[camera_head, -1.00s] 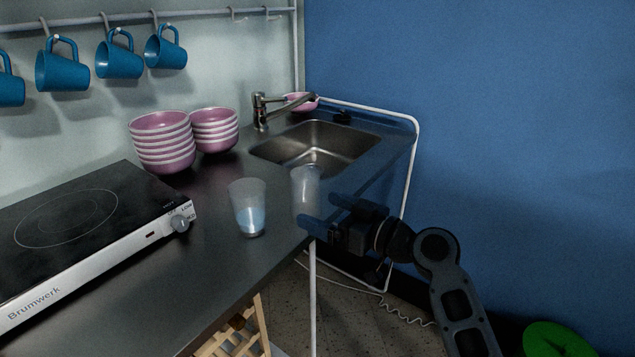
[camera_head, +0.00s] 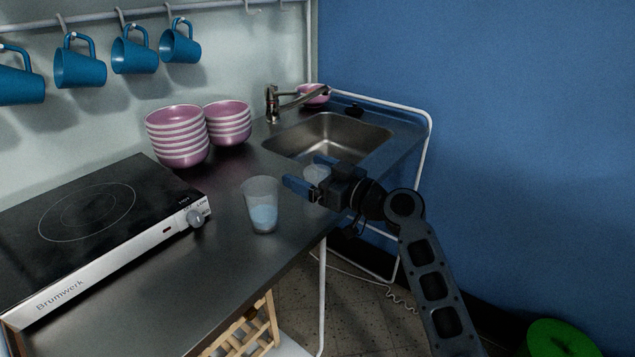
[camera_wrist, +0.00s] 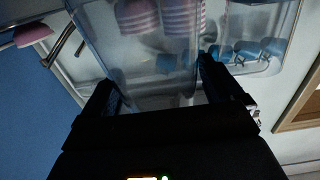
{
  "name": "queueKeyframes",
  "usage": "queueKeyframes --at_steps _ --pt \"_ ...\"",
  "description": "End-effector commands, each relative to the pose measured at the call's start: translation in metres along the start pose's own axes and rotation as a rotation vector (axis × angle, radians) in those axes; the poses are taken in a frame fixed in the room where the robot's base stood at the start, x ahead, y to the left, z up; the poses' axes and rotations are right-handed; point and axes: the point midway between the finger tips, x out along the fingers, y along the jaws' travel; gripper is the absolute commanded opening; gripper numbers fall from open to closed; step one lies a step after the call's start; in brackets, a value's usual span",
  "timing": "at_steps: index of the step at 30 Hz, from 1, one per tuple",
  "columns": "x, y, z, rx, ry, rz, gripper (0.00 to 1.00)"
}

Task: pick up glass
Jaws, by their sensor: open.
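One clear glass (camera_head: 316,172) stands near the sink's front left corner, partly hidden behind my gripper (camera_head: 301,169). My gripper is open, with its fingers around this glass. In the wrist view the glass (camera_wrist: 140,55) fills the space between the two fingers of my gripper (camera_wrist: 155,78); whether they touch it I cannot tell. A second clear glass (camera_head: 262,205), bluish in its lower part, stands upright on the counter to the left. It also shows in the wrist view (camera_wrist: 262,45), to the right of my gripper.
The steel counter (camera_head: 235,258) carries a hob (camera_head: 90,215) at left and two stacks of pink bowls (camera_head: 177,137) (camera_head: 229,123) behind. A sink (camera_head: 330,138) with a tap (camera_head: 273,103) lies beyond my gripper. Blue mugs (camera_head: 80,68) hang above. A white rail (camera_head: 428,135) edges the counter's right.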

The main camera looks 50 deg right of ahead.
Motion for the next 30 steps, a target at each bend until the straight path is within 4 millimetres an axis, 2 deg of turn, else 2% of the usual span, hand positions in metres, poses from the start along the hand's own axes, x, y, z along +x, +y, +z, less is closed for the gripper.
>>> queueKeyframes --at_steps 6,26,30 --pt "0.0005 -0.0001 0.0006 0.0 0.0 0.0 0.92" --pt "0.0002 -0.0001 0.0 0.0 0.0 0.0 0.29" --pt "0.0002 -0.0001 0.0 0.0 0.0 0.0 0.26"
